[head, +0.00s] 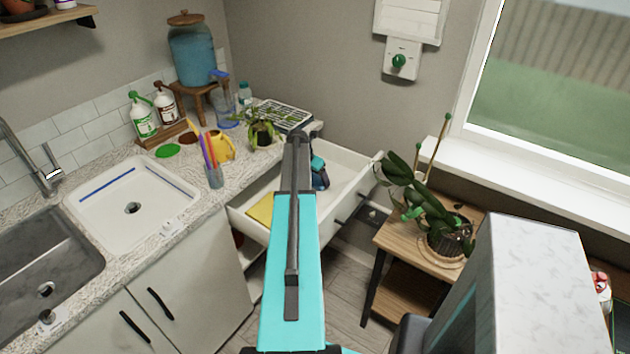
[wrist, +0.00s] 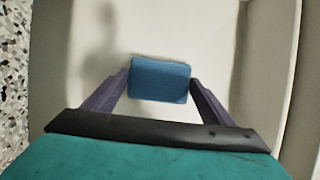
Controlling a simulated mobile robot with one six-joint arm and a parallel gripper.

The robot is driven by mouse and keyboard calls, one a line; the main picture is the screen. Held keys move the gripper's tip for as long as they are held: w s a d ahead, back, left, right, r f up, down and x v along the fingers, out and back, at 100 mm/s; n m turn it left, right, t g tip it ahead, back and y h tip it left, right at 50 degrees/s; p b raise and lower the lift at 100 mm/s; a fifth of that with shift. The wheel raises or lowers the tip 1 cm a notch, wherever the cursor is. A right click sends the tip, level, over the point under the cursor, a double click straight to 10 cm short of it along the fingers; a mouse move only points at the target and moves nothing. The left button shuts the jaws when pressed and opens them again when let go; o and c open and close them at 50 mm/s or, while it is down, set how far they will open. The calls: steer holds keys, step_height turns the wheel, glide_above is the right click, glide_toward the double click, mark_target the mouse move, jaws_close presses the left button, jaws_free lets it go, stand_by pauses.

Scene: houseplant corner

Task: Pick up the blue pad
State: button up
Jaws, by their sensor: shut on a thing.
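The blue pad (wrist: 160,80) is a small soft-looking block between the two fingers of my gripper (wrist: 158,90) in the wrist view. The fingers press on its left and right sides. Behind it is the pale inside of the open white drawer (head: 348,192). In the head view a bit of the blue pad (head: 321,181) shows just right of my arm, over the drawer. My arm hides most of the gripper there. I cannot tell whether the pad touches the drawer floor.
A yellow cloth (head: 261,208) lies in the drawer's front left part. A wooden side table (head: 405,240) with an orchid (head: 447,238) stands right of the drawer.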

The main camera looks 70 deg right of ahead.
mark_target(315, 180)
step_height(315, 180, up, 9)
steer(key=b, duration=0.2)
stand_by(0.4)
stand_by(0.4)
